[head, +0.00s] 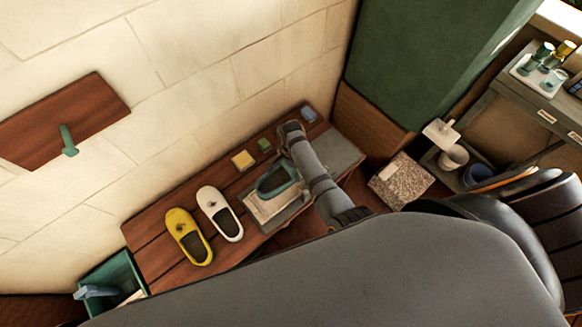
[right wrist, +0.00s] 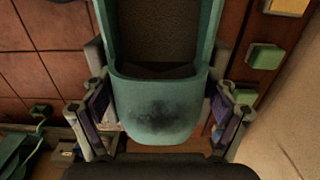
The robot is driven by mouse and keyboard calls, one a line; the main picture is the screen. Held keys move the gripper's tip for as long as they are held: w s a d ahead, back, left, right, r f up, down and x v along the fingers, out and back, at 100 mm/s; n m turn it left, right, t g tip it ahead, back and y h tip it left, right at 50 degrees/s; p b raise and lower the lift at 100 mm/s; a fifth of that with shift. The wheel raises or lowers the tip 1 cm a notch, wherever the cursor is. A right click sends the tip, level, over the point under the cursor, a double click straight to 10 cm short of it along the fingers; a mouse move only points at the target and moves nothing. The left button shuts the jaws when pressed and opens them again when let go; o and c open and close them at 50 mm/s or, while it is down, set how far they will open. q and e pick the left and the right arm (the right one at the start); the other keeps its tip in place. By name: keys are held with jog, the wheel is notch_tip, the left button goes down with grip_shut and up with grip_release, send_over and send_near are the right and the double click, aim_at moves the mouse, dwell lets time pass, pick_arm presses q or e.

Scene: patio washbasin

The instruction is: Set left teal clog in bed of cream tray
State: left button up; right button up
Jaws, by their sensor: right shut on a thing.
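A teal clog (head: 268,191) is in my right gripper (head: 284,163), over or on a pale cream tray (head: 262,212) on the wooden bench. In the right wrist view the teal clog (right wrist: 160,120) sits between the two fingers of my right gripper (right wrist: 160,100), which are shut on its sides; it has a dark smudge. My forearm and wrist hide part of the clog and the tray in the head view. I cannot tell whether the clog touches the tray bed. My left gripper is not in view.
A white clog (head: 221,212) and a yellow clog (head: 188,236) stand left of the tray on the bench (head: 150,250). A yellow block (head: 243,159) and a green block (head: 264,145) lie behind. A green bin (head: 118,272) stands at lower left. The wall rises behind the bench.

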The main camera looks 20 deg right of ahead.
notch_tip(320, 180, down, 3)
jog(key=shift+r+b, duration=0.2)
jog(key=shift+b, duration=1)
jog(key=shift+f+b, duration=2)
jog(key=shift+f, duration=1.25)
jog(key=o, duration=1.1)
jog(key=shift+r, duration=0.1)
notch_tip(320, 180, up, 7)
jog(key=shift+r, duration=0.2)
